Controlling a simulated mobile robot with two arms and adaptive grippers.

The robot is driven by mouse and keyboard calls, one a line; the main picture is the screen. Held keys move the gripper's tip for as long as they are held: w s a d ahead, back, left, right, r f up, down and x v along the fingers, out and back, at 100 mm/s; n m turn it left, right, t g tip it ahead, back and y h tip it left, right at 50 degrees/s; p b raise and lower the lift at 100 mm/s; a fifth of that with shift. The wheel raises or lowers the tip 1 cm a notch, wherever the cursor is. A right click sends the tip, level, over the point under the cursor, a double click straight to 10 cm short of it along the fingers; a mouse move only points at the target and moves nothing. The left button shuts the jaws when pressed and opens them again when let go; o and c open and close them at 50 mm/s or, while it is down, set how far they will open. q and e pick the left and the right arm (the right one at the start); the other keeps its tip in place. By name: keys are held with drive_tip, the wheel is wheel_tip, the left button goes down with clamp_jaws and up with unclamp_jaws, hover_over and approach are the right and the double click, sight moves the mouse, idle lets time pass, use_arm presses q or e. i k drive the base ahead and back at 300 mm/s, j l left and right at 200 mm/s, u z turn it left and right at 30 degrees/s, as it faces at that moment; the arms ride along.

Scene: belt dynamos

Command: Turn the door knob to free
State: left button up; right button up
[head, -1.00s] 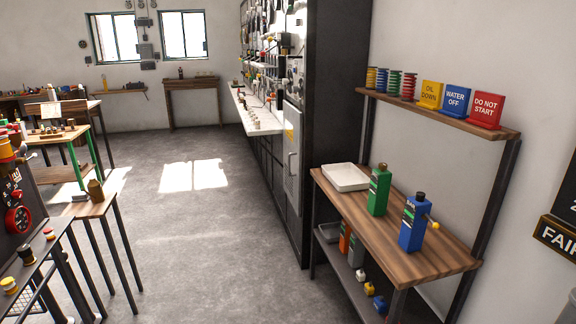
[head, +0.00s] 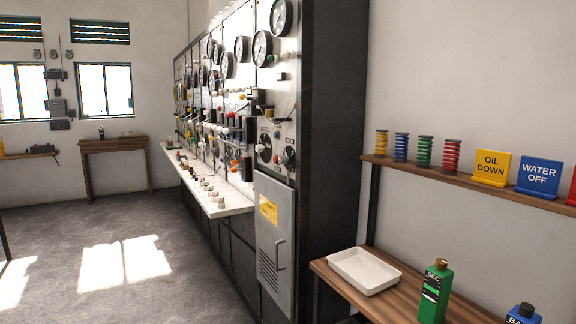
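A grey metal door (head: 273,245) with a yellow label and a louvred vent is set low in the near end of the control panel. It looks shut. A bar-shaped handle (head: 280,255) stands on its right side. Just above the door, the panel face carries dark rotary knobs (head: 264,148), with a red-marked one (head: 289,157) beside them. I cannot tell which of these is the door knob or what its setting reads. Neither of my grippers shows in the head view.
A wooden bench at right holds a white tray (head: 364,271), a green bottle (head: 434,292) and a blue bottle (head: 523,315). A shelf above holds coloured coils and signs (head: 491,168). A white ledge (head: 205,194) juts from the panel. The floor (head: 110,250) at left is open.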

sight(282, 160)
drive_tip(key=i+j, duration=0.2)
drive_tip(key=j, duration=0.15)
drive_tip(key=i+j+z, duration=0.25)
drive_tip(key=i+j, duration=0.45)
drive_tip(key=j, duration=0.2)
drive_tip(key=i+j+z, duration=0.25)
drive_tip(key=i+j, duration=0.25)
drive_tip(key=j, duration=0.25)
drive_tip(key=i+j, duration=0.25)
drive_tip(key=j, duration=0.2)
drive_tip(key=l+z, duration=0.05)
